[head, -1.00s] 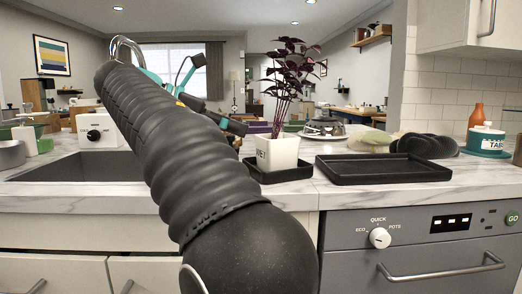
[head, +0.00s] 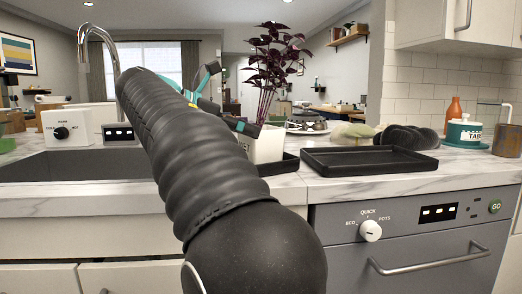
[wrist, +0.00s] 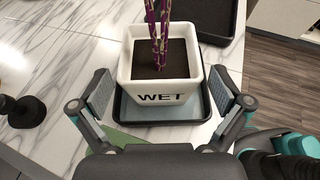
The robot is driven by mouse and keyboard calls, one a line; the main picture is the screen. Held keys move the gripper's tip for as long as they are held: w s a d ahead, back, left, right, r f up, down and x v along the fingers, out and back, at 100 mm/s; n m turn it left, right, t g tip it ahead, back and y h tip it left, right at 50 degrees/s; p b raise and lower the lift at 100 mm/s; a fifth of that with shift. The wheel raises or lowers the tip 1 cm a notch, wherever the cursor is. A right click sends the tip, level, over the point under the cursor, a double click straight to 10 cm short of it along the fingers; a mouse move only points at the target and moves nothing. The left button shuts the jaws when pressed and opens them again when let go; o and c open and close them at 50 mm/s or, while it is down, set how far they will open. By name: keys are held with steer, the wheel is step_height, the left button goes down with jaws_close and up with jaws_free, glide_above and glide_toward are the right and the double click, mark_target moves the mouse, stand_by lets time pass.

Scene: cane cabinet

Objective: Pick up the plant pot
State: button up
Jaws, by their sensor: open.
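The plant pot (wrist: 163,88) is a white square pot with "WET" on its front, dark soil and purple stems. It stands upright in a black tray (wrist: 130,115) on the marble counter. In the head view the pot (head: 267,146) is partly hidden behind my arm, with its dark purple plant (head: 272,70) rising above. My gripper (wrist: 163,98) is open in the wrist view, one finger on each side of the pot's near part. Gaps show between both fingers and the pot, so nothing is held.
An empty black tray (head: 370,160) lies right of the pot on the counter. A sink (head: 80,165) is at the left. Behind are a dish (head: 307,128) and dark rounded things (head: 408,136). A teal-and-white jar (head: 463,131) stands at the right.

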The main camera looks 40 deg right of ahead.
mark_target(269, 146)
steer(key=b+x, duration=0.1)
steer(key=x, duration=0.3)
steer(key=shift+d+f, duration=0.1)
steer(key=shift+d, duration=0.15)
steer(key=c, duration=1.4)
steer(key=shift+c, duration=0.2)
